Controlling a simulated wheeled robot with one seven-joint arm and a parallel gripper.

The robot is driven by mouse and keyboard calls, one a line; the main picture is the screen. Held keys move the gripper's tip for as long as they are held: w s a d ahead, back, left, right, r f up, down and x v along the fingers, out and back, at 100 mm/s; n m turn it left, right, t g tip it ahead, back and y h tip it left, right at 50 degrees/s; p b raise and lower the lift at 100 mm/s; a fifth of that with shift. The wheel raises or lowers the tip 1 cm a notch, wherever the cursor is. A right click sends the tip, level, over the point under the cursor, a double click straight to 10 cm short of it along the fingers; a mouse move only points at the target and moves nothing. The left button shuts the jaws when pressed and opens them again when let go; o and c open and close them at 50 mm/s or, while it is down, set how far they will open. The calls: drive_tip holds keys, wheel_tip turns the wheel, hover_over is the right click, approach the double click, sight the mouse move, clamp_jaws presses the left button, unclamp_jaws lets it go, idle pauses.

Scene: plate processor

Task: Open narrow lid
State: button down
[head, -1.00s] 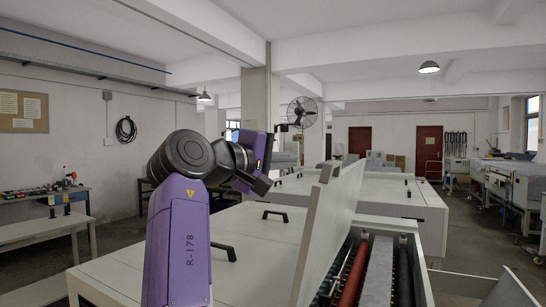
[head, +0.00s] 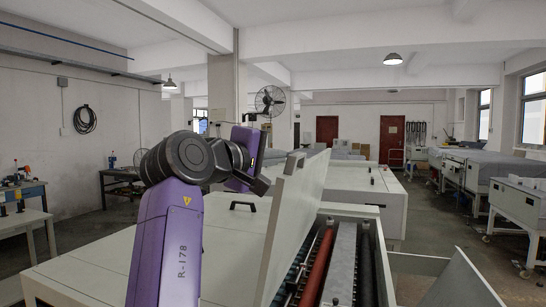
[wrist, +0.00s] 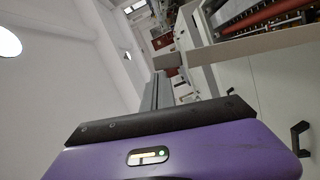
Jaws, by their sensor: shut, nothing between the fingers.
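The narrow lid (head: 300,207) is a pale grey panel that stands raised and tilted on the machine in the head view. Its edge (wrist: 255,45) runs across the upper right of the wrist view. Beside it the machine's bay is open, with a red roller (head: 317,268) inside. My gripper (head: 264,186) is shut and empty, left of the lid's upper part. In the wrist view my fingers (wrist: 158,88) point up toward the end of the lid's edge. I cannot tell whether they touch it.
A flat cover with a black handle (head: 243,205) lies left of the raised lid. Another pale panel (head: 455,282) slants at the lower right. A second long machine (head: 375,192) stands behind. Open floor (head: 440,225) shows on the right.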

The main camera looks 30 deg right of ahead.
drive_tip(key=s+d+f+m+b, duration=0.1)
drive_tip(key=s+d+f+m, duration=0.1)
drive_tip(key=s+d, duration=0.4)
drive_tip(key=shift+s+f+m+y, duration=0.35)
drive_tip(key=shift+s+m, duration=0.15)
drive_tip(key=shift+s, duration=0.4)
drive_tip(key=shift+r, duration=0.1)
